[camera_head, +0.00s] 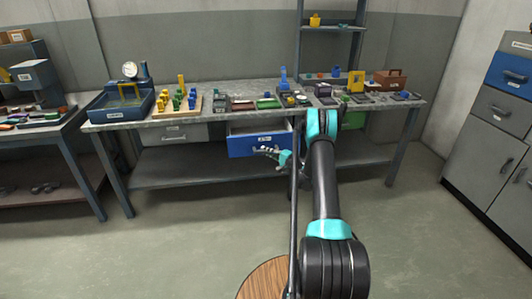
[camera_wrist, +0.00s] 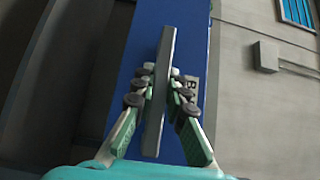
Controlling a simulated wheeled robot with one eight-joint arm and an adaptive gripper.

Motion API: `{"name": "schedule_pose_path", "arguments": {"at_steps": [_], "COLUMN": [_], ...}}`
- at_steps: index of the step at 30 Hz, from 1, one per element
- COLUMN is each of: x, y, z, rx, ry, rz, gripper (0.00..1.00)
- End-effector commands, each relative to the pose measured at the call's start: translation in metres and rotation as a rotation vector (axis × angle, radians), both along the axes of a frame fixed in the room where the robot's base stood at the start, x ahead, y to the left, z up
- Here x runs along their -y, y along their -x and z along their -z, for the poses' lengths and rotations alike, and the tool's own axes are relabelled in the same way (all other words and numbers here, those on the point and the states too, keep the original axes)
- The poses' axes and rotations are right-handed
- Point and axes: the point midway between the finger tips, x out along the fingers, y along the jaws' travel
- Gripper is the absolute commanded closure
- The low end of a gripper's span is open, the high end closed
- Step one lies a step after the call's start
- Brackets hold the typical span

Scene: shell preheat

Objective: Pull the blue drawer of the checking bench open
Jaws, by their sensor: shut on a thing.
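The blue drawer (camera_head: 243,146) hangs under the worktop of the checking bench (camera_head: 215,92). It stands partly out, and a strip of its inside shows above its front. My gripper (camera_head: 268,152) is at the drawer front, low and right of its middle. In the wrist view, my gripper (camera_wrist: 160,92) has its fingers on both sides of the grey bar handle (camera_wrist: 165,55) and is shut on it. The blue drawer front (camera_wrist: 144,28) fills the strip behind the handle. My arm covers the bench area right of the drawer.
A grey drawer (camera_head: 182,133) is left of the blue one, and a green drawer (camera_head: 353,120) is to its right. A lower shelf (camera_head: 185,170) runs beneath. Gauges, blocks and tools crowd the benchtop. A cabinet (camera_head: 495,115) stands at the right. The floor before the bench is clear at left.

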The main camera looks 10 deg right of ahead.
Motion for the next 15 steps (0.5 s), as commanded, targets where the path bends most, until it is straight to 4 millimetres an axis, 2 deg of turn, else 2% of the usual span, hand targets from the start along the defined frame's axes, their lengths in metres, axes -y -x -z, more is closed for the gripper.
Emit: {"name": "schedule_pose_path", "arguments": {"at_steps": [9, 10, 15], "x": [0.0022, 0.0022, 0.0014], "y": [-0.0004, -0.0004, -0.0003], "z": [0.0003, 0.0003, 0.0001], "rx": [-0.001, -0.001, 0.000], "ry": [0.001, 0.001, 0.000], "rz": [0.004, 0.004, 0.002], "gripper": [1.00, 0.85, 0.66]}}
